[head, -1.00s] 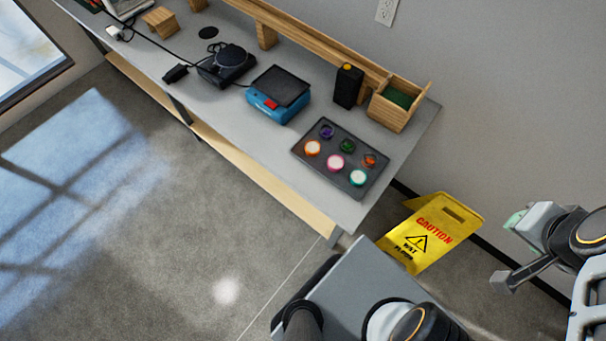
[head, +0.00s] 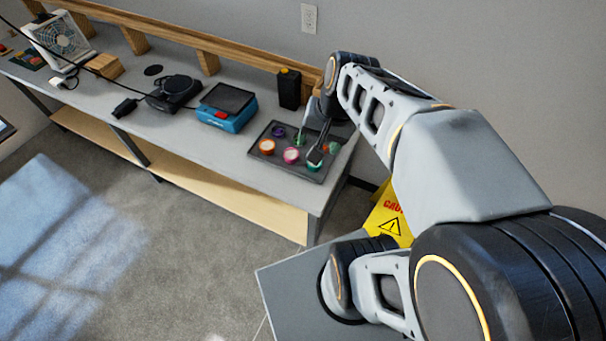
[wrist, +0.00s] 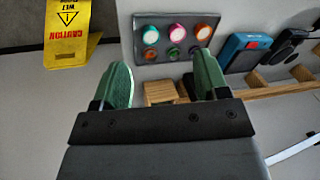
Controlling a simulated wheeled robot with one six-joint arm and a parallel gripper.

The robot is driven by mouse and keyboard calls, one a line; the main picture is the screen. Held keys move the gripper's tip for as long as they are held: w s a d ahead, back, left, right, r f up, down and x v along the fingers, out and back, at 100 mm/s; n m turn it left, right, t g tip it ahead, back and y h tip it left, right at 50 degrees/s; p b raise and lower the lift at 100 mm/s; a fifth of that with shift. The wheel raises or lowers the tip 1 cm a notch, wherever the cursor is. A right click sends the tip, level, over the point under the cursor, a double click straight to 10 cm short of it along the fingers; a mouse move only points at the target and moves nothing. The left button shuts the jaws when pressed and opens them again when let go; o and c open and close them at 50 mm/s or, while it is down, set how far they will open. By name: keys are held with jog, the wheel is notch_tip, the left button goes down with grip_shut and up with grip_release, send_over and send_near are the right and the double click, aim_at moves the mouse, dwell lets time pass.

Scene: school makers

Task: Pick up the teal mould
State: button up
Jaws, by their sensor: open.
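The teal mould (wrist: 150,34) is a round piece with a pale top. It sits in the front row of a dark tray (wrist: 140,19), beside a pink one (wrist: 177,33) and an orange one (wrist: 203,31). In the head view the teal mould (head: 313,167) is at the tray's near right, partly covered by a fingertip. My gripper (wrist: 162,70) is open and empty, its green fingers wide apart. In the head view it (head: 308,147) is over the tray's right part; its exact height above it I cannot tell.
Orange-red (wrist: 150,53), green (wrist: 173,54) and purple (wrist: 195,51) pieces fill the tray's back row. A blue scale (head: 228,108) stands left of the tray. A black box (head: 289,88) stands behind. A yellow caution sign (wrist: 68,28) is on the floor off the bench end.

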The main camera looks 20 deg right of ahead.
jog(key=w+d+f+m+t+y+b, duration=0.1)
jog(key=w+d+f+m+y+b, duration=0.35)
jog(key=d+f+m+b, duration=0.5)
jog(key=w+d+f+m+t+y+b, duration=0.2)
jog(key=w+d+f+m+y+b, duration=0.25)
jog(key=d+f+m, duration=0.55)
jog(key=a+f+n, duration=0.1)
jog(key=a+f, duration=0.1)
jog(key=w+a+f+b, duration=0.1)
jog(key=a+f, duration=0.1)
jog(key=a, duration=0.1)
jog(key=w+a+f+n, duration=0.1)
jog(key=a+f, duration=0.1)
jog(key=shift+w+a+n, duration=0.2)
jog(key=shift+a+n, duration=0.15)
jog(key=shift+b+x, duration=0.6)
jog(key=shift+x, duration=2.45)
jog(key=shift+a+r, duration=0.1)
jog(key=shift+r, duration=0.05)
jog(key=shift+c, duration=0.4)
jog(key=c, duration=0.6)
